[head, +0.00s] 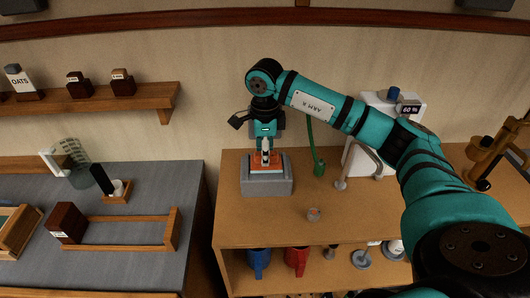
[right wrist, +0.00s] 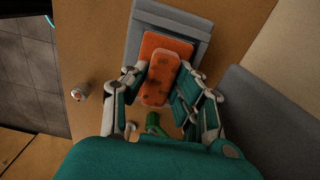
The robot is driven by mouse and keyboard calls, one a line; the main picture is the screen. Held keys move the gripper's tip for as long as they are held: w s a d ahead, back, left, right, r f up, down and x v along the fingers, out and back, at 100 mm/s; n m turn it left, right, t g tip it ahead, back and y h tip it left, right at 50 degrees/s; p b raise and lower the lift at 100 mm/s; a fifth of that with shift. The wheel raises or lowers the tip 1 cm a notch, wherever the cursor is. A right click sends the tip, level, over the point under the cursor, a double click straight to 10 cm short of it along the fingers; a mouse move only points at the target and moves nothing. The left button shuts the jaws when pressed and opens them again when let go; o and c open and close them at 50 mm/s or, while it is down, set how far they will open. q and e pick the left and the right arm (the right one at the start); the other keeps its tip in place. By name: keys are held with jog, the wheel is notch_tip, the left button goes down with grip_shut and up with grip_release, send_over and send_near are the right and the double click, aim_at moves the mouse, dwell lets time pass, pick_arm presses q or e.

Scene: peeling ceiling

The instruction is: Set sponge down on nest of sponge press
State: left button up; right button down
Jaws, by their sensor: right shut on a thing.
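The sponge press (head: 267,188) is a grey block on the wooden shelf top; its grey frame also shows in the right wrist view (right wrist: 172,16). A flat orange piece (right wrist: 170,42) lies in its recess. My right gripper (head: 266,155) is right over the press, pointing down. In the right wrist view my gripper (right wrist: 160,88) is shut on the sponge (right wrist: 160,80), an orange, dark-spotted block between the fingers. The sponge overlaps the orange piece in that view and is turned slightly from it. Whether they touch is unclear. My left gripper is not in view.
A green hose with a green end (head: 319,169) stands right of the press. A small grey knob with a red mark (head: 314,214) sits in front. A grey-topped table (head: 130,205) is at left.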

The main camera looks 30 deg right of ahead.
jog(key=shift+f+b, duration=0.3)
jog(key=c, duration=1)
grip_release()
jog(key=shift+o, duration=0.2)
notch_tip(320, 180, up, 12)
